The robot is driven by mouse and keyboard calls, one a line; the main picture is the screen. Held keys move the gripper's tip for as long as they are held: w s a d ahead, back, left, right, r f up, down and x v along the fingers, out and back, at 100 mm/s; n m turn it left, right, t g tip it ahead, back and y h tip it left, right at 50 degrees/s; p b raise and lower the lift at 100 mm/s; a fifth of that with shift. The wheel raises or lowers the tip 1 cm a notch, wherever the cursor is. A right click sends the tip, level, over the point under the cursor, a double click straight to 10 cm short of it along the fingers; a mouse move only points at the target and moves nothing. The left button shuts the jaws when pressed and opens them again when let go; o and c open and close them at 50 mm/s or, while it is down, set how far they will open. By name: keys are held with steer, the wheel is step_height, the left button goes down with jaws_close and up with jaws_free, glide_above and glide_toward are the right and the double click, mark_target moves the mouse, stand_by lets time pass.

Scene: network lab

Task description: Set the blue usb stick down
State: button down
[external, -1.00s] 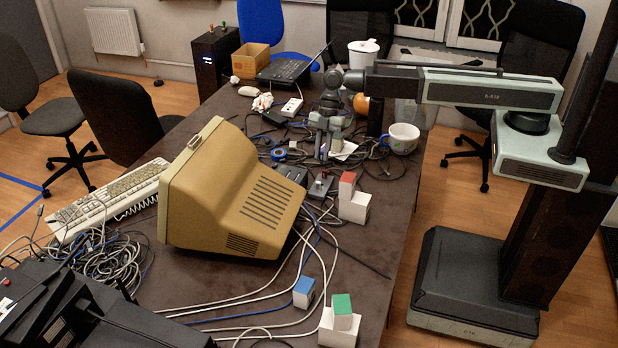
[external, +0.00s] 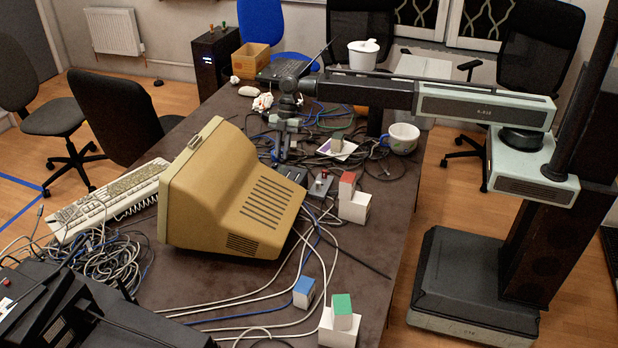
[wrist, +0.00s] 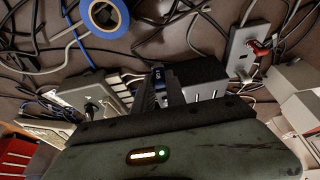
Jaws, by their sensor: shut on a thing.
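My gripper (external: 282,156) hangs above the cluttered middle of the dark table in the external view, behind the beige monitor. In the wrist view its two dark fingers (wrist: 158,82) are shut on the blue USB stick (wrist: 157,67). Below and beside the fingertips are dark boxes with ports (wrist: 203,77). I cannot tell whether the stick touches anything below.
The beige monitor (external: 225,195) stands close in front of my gripper. Cables lie all around. A blue tape roll (wrist: 104,15) lies nearby. A switch box (external: 320,184), a red cube on a white cube (external: 355,209) and a mug (external: 403,138) are to the right. Bare table (external: 370,240) shows at front right.

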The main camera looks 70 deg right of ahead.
steer(key=w, duration=0.2)
steer(key=w+a, duration=0.1)
steer(key=w, duration=0.1)
steer(key=shift+w+f, duration=0.2)
steer(key=shift+w+a, duration=0.15)
steer(key=shift+w, duration=0.35)
steer(key=f+b, duration=0.4)
steer(key=shift+s, duration=0.2)
steer(key=shift+r, duration=0.2)
steer(key=shift+f, duration=0.25)
steer(key=c, duration=1.4)
jaws_free()
steer(key=shift+r, duration=0.1)
steer(key=shift+o, duration=0.2)
